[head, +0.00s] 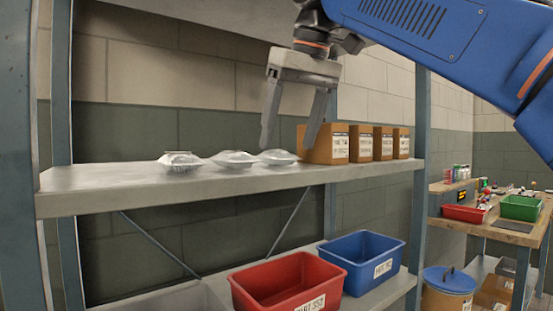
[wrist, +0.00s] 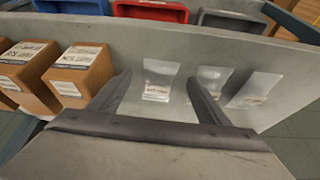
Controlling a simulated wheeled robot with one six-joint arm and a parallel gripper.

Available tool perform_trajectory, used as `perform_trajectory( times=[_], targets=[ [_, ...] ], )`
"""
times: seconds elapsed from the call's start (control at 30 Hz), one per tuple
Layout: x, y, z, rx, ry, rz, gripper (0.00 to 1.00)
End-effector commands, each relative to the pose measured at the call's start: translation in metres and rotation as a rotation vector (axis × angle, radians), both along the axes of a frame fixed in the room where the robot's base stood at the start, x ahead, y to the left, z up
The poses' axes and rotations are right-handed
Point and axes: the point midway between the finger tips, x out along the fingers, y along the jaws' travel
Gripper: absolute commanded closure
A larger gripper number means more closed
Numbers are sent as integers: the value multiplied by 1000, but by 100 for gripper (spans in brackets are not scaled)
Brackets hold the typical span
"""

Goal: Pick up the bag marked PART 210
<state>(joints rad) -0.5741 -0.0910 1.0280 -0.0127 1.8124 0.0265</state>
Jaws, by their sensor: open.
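Three clear plastic bags lie in a row on the upper grey shelf. In the head view they are the left bag (head: 180,161), the middle bag (head: 233,158) and the right bag (head: 277,157). In the wrist view the order is reversed: the bag nearest the boxes (wrist: 158,80) appears between my fingertips, with the middle bag (wrist: 212,80) and the far bag (wrist: 255,90) to the right. Their labels are too small to read, so I cannot tell which is PART 210. My gripper (head: 287,148) is open, pointing down at the right bag, with nothing held.
Several cardboard boxes (head: 326,144) stand close to the right of my gripper. The shelf (head: 110,187) is bare at its left end. Below are a red bin (head: 290,283) and a blue bin (head: 362,258). A shelf post (head: 421,130) stands at the right.

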Motion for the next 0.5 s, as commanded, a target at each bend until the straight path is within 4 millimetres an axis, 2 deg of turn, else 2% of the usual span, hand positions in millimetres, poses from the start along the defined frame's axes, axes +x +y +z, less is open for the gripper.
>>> perform_trajectory(
  times=[0.33,0.5],
  targets=[
    [27,16,0,0,0,0,30],
    [30,18,-17,-1,2,0,30]
  ],
)
